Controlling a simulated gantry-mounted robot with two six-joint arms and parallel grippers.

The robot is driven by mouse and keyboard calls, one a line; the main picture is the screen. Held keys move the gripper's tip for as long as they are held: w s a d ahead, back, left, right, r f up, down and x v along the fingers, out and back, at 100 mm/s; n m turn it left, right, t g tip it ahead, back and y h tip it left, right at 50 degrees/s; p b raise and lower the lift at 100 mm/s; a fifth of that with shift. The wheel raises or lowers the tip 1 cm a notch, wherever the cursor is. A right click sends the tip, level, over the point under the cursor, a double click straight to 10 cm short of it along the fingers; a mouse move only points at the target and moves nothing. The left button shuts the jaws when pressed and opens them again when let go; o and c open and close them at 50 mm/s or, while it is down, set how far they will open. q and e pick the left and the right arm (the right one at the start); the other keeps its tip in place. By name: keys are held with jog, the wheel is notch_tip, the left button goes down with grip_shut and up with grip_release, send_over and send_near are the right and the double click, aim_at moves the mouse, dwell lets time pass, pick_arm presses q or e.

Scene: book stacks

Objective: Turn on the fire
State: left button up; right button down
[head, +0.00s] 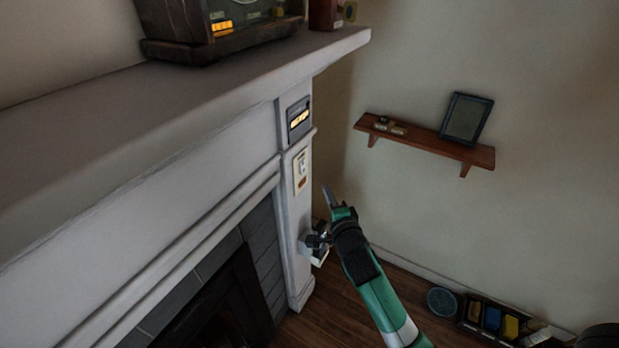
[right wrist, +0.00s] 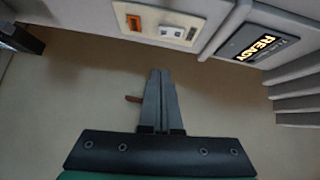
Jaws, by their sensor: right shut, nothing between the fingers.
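The fireplace (head: 150,160) is white with a grey tile surround, and its dark opening (head: 222,312) shows no flame. On its right pillar sits a small dark display (head: 299,119) with lit text, which reads READY in the right wrist view (right wrist: 257,44). Below it is a cream switch plate (head: 301,171) with an orange-red switch, also visible in the right wrist view (right wrist: 182,20). My right gripper (head: 327,192) is shut and empty, to the right of the plate and apart from it; its fingertips show in the right wrist view (right wrist: 160,76). My left gripper is out of view.
A dark device (head: 215,25) with orange lights stands on the mantel (head: 110,105). A wooden shelf (head: 425,142) with a picture frame (head: 466,118) hangs on the right wall. Several items in a dark tray (head: 480,318) lie on the floor at lower right.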

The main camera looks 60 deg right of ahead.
aim_at(306, 169)
jog(key=shift+w+d+f+b, duration=0.15)
jog(key=shift+w+d+b, duration=0.25)
jog(key=shift+w+d, duration=0.65)
jog(key=shift+w+d+f+b, duration=0.2)
jog(key=shift+w+d+b, duration=0.25)
jog(key=shift+w, duration=1.15)
jog(key=shift+w+d+f+b, duration=0.15)
jog(key=shift+w+d+b, duration=0.15)
jog(key=shift+w+d, duration=0.75)
jog(key=shift+w+a, duration=0.25)
